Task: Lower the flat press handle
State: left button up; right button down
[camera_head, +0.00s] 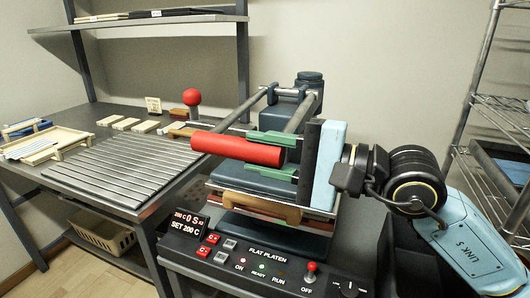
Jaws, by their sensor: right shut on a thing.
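The flat press stands at the front centre, with its dark control panel (262,262) marked FLAT PLATEN. Its red press handle (235,148) is a thick bar lying nearly level above the dark upper platen (240,182). Two grey lever arms (303,112) run back from the handle to the press head. My right gripper (278,155) comes in from the right, its green-tipped fingers above and below the right part of the handle, shut on it. A tan grip (262,206) shows at the front below the platen. My left gripper is not in view.
A slatted grey table (125,168) stands at left with a wooden tray (48,145), wooden blocks and a red ball knob (192,97). A beige basket (103,232) sits below it. A wire rack (480,110) stands at right.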

jog(key=shift+a+f, duration=0.1)
jog(key=shift+f, duration=0.25)
jog(key=c, duration=1.3)
grip_release()
jog(key=shift+o, duration=1.1)
jog(key=shift+r, duration=0.1)
